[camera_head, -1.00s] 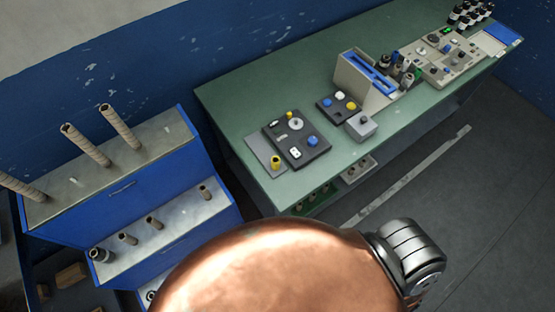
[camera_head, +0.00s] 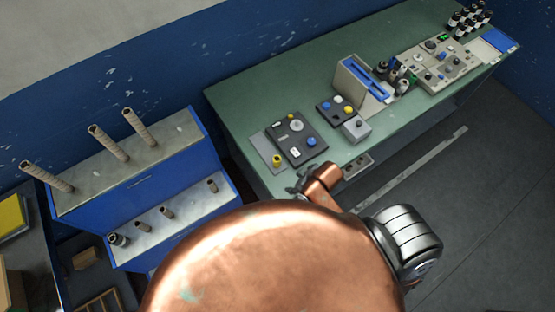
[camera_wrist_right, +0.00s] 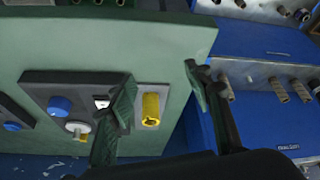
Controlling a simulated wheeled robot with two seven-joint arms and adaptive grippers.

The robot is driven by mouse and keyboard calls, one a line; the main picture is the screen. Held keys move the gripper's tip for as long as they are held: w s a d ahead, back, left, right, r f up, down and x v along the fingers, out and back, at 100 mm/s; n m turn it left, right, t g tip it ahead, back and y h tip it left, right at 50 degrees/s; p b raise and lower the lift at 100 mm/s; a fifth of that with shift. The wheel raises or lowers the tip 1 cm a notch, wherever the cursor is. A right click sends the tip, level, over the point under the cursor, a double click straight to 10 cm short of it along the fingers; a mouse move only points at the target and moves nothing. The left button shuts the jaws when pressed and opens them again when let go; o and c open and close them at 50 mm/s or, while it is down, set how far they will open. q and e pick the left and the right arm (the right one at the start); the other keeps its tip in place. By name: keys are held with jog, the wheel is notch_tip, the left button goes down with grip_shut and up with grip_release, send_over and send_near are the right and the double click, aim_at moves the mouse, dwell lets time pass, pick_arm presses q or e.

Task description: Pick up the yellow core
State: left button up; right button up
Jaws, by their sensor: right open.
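The yellow core (camera_head: 277,160) is a small hollow yellow cylinder on a grey plate (camera_head: 262,147) near the left front edge of the green table. In the right wrist view the yellow core (camera_wrist_right: 151,109) lies between the two finger lines, nearer the left finger, with its open end showing. My right gripper (camera_head: 303,182) is at the table's front edge, right of and below the core in the head view. Its dark fingers are spread wide and empty in the right wrist view (camera_wrist_right: 160,92). They do not appear to touch the core. My left gripper is not in view.
A black panel with knobs (camera_head: 297,137) sits directly beside the grey plate. A smaller panel (camera_head: 338,111) and a grey box (camera_head: 356,129) stand farther right. A blue rack (camera_head: 140,190) holding several brown cores is on the left, across a narrow gap.

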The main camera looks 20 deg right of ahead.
jog(key=w+a+r+n+g+y, duration=0.1)
jog(key=w+a+n, duration=0.3)
jog(key=a+n, duration=0.35)
jog(key=w+a+r+n+g+y, duration=0.1)
jog(key=w+a+n, duration=0.3)
jog(key=a+n, duration=0.3)
jog(key=r+n+g+h, duration=0.1)
jog(key=n+g+h, duration=0.25)
jog(key=n, duration=0.35)
send_over(277, 160)
jog(key=shift+w+a+r+t, duration=0.1)
jog(key=shift+a+r+t, duration=0.05)
jog(key=shift+a+t, duration=0.25)
jog(key=shift+d, duration=0.3)
jog(key=shift+f, duration=0.55)
notch_tip(277, 160, down, 7)
jog(key=shift+d+r+p, duration=0.15)
jog(key=shift+r+p, duration=0.05)
jog(key=shift+p, duration=0.35)
